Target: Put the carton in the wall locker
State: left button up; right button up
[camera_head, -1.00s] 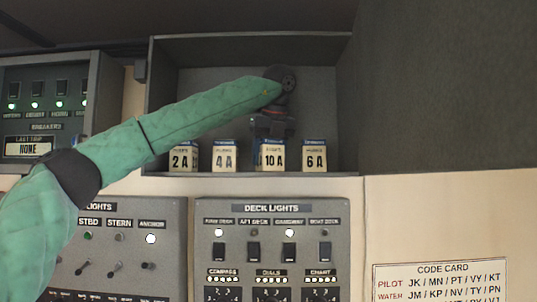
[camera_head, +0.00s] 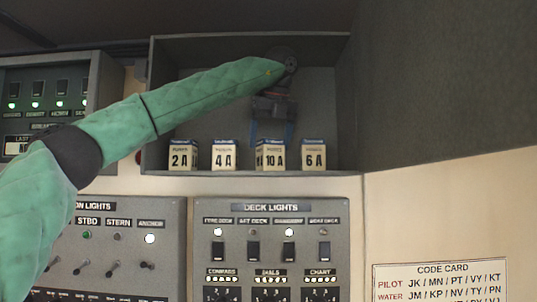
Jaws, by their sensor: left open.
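The wall locker (camera_head: 342,110) is an open-fronted grey box on the wall, at the top middle of the head view. Several cream cartons with blue tops stand upright in a row on its floor: 2 A (camera_head: 182,156), 4 A (camera_head: 224,156), 10 A (camera_head: 272,156) and 6 A (camera_head: 314,156). My left gripper (camera_head: 271,137) is inside the locker, just above the 10 A carton. Its blue fingers are spread apart and empty, pointing down, with the tips near that carton's top. My right gripper is not in view.
A breaker panel (camera_head: 60,130) is left of the locker. Below are the deck lights panel (camera_head: 270,225) and another switch panel (camera_head: 118,237). A code card (camera_head: 440,280) is at the lower right. A dark wall (camera_head: 430,90) bounds the locker's right side.

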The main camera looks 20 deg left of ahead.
pick_arm(q)
jog(key=shift+v, duration=0.95)
jog(key=shift+d+r+b, duration=0.1)
jog(key=shift+r+b, duration=0.25)
jog(key=shift+r, duration=0.05)
jog(key=shift+s+r, duration=0.15)
jog(key=shift+r, duration=0.05)
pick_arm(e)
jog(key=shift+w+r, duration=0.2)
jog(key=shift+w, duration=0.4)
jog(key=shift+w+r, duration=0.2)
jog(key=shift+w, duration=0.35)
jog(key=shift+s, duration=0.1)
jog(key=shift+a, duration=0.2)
